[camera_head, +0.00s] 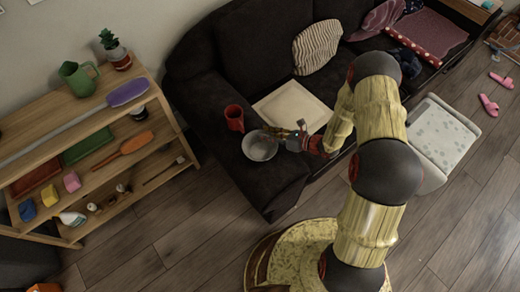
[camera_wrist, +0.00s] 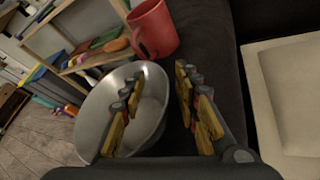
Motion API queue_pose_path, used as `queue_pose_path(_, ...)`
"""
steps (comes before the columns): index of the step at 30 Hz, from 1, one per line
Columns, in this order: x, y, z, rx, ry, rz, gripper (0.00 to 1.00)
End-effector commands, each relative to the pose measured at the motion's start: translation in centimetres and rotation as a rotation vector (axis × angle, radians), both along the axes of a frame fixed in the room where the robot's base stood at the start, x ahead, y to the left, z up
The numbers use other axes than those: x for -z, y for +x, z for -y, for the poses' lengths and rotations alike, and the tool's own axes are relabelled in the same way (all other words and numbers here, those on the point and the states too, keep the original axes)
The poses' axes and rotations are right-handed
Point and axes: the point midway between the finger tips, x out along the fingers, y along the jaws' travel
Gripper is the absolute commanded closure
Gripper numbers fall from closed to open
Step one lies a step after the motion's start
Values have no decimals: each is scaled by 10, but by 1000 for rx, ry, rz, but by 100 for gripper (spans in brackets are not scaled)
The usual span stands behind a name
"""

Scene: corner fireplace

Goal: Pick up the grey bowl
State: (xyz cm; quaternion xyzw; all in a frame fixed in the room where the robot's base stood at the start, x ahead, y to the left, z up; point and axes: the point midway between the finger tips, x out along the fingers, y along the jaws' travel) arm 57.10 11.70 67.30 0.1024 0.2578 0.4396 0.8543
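The grey bowl (camera_head: 259,147) is a shiny metal bowl on the arm of the dark sofa (camera_head: 225,110). In the wrist view the bowl (camera_wrist: 97,112) fills the left and middle and looks tilted by the camera angle. My gripper (camera_head: 290,135) is at the bowl's right side in the head view. In the wrist view my gripper (camera_wrist: 158,76) is open, with one finger in front of the bowl's inside and the other just right of its rim. The rim shows between the fingers. I cannot tell whether either finger touches it.
A red mug (camera_wrist: 154,28) stands close behind the bowl on the sofa arm. A cream square tray or board (camera_head: 292,106) lies on the seat to the right. A wooden shelf (camera_head: 100,118) with several items stands at the left. A white stool (camera_head: 440,135) stands at the right.

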Motion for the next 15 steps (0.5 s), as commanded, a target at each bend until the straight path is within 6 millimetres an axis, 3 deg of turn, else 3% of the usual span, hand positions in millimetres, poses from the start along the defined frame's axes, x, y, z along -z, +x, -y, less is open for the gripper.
queue_pose_path(2,0,0,0,0,0,0,68)
queue_pose_path(15,0,0,0,0,0,0,93)
